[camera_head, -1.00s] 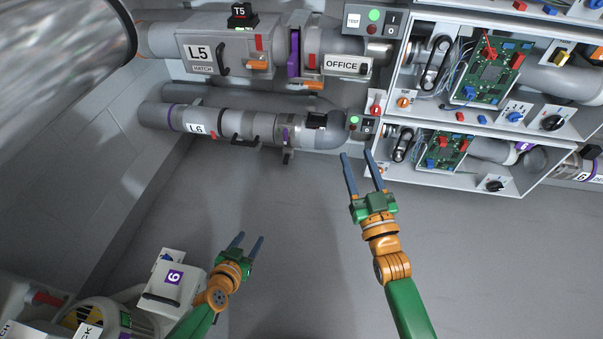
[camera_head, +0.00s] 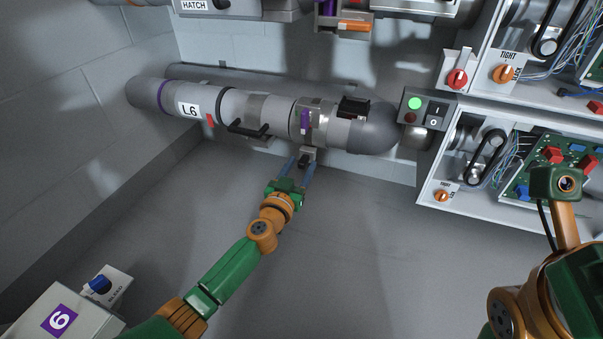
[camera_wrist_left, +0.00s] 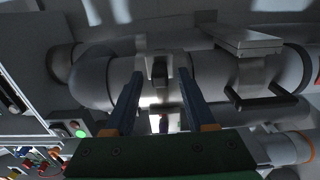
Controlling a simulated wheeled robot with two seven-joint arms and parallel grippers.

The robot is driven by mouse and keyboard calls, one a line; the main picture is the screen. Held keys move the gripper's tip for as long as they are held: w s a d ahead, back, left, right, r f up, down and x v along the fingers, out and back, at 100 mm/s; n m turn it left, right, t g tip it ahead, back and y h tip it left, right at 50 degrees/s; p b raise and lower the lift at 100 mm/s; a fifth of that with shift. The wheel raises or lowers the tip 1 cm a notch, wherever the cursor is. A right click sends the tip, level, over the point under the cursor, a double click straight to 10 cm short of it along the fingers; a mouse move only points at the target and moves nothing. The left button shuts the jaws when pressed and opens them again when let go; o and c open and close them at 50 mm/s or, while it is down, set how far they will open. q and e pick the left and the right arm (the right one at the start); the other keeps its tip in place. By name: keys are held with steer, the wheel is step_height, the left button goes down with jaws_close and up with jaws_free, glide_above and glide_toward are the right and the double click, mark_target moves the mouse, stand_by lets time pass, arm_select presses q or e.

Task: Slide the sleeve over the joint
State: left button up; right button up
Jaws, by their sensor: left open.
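The grey L6 pipe (camera_head: 180,98) runs along the wall in the head view. It has a section with a black handle (camera_head: 248,129), then a metal collar (camera_head: 322,122) with a purple mark (camera_head: 305,121). I cannot tell for sure which part is the sleeve; the joint line itself is not clear. A small grey latch block (camera_head: 307,154) hangs under the collar. My left gripper (camera_head: 298,162) is open, its blue fingers at this block. In the left wrist view the fingers (camera_wrist_left: 161,80) stand either side of the block (camera_wrist_left: 158,68); contact is unclear. My right gripper's fingers are out of view.
A switch box (camera_head: 425,108) with a lit green lamp sits at the pipe's right end. Open cabinets with belts and circuit boards (camera_head: 545,160) fill the right. The floor below the pipe is clear.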

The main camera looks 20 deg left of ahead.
arm_select(q)
steer(key=shift+w, duration=0.2)
jaws_close()
stand_by(1.3)
